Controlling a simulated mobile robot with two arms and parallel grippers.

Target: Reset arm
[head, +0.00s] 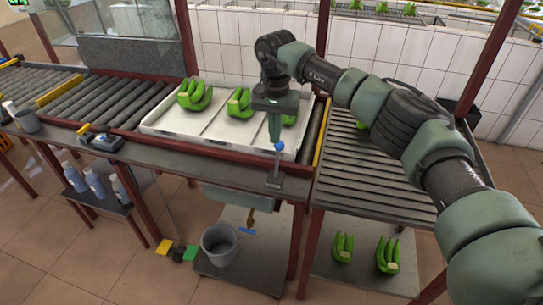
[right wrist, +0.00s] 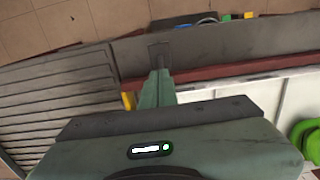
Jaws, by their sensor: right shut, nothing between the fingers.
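My right gripper (head: 275,138) hangs pointing down over the front edge of the white tray (head: 215,140), its green fingers together and empty. In the right wrist view the closed fingers (right wrist: 157,88) reach toward the dark table ledge, with nothing visible between them. My right arm comes in from the right, crossing above the slatted table. In the tray lie several green banana bunches (head: 195,95); one is partly hidden behind the gripper. My left gripper is not in view.
A roller conveyor (head: 130,100) runs to the left. A grey bucket (head: 219,245) stands below.

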